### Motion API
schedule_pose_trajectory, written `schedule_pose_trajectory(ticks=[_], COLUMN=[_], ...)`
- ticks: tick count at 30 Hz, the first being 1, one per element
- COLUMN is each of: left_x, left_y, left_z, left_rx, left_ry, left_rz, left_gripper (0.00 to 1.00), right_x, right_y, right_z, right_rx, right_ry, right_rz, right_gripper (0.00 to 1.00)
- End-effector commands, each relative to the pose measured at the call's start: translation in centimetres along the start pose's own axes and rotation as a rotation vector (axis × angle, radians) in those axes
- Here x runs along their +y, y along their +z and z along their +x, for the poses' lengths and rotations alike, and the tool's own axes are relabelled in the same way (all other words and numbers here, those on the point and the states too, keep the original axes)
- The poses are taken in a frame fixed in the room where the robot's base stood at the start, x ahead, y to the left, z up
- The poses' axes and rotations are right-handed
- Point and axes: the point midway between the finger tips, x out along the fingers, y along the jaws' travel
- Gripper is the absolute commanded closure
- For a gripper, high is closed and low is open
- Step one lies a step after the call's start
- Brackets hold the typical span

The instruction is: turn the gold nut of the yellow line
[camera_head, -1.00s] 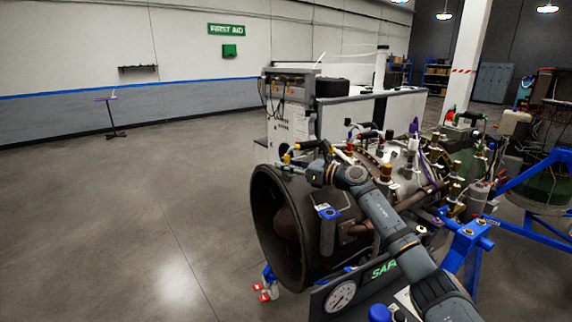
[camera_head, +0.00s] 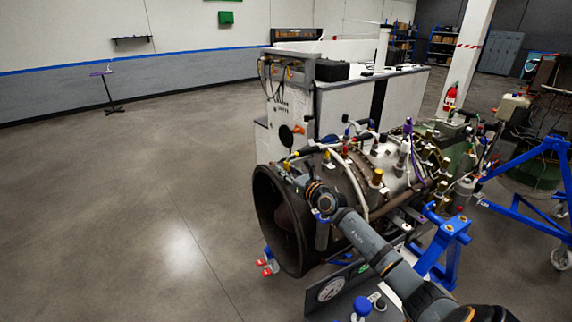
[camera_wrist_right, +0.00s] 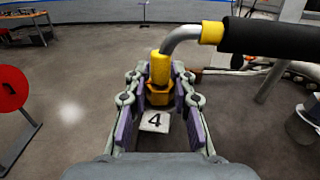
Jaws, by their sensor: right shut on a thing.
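In the right wrist view a yellow fitting (camera_wrist_right: 160,68) with a bent metal pipe and a black sleeve (camera_wrist_right: 262,37) forms the yellow line. The gold nut (camera_wrist_right: 160,97) sits just below the yellow fitting. My right gripper (camera_wrist_right: 157,86) is shut on the nut, with a finger on each side of it. A white tag marked 4 (camera_wrist_right: 155,122) shows below the nut, between the fingers. In the head view my right gripper (camera_head: 291,175) is small at the upper front of the turbine (camera_head: 285,215), and the nut is too small to make out there. My left gripper is not in view.
Several coloured fittings and hoses crowd the top of the turbine. A blue stand (camera_head: 445,245) holds it at the right, and a gauge (camera_head: 330,289) is in front. A grey cabinet (camera_head: 290,105) stands behind.

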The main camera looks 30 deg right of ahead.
Motion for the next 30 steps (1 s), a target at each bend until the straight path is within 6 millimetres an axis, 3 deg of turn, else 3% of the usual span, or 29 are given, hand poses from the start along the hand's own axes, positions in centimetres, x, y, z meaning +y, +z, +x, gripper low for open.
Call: schedule_pose_trajectory(ticks=[10, 11, 15, 30], left_x=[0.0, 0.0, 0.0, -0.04], left_y=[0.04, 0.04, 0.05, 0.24], left_z=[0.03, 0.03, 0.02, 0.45], left_rx=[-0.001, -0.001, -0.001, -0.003], left_ry=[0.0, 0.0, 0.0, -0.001], left_rz=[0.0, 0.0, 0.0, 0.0], left_gripper=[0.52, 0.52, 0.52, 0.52], right_x=[-0.01, -0.02, -0.02, -0.05], right_y=[-0.42, -0.42, -0.32, -0.33], right_z=[-0.05, -0.05, -0.03, 0.0], right_rx=[0.007, 0.007, 0.005, 0.002], right_ry=[-0.001, -0.001, -0.001, 0.003], right_rz=[0.002, 0.002, 0.002, 0.0], right_gripper=[1.0, 0.72, 0.53, 0.51])
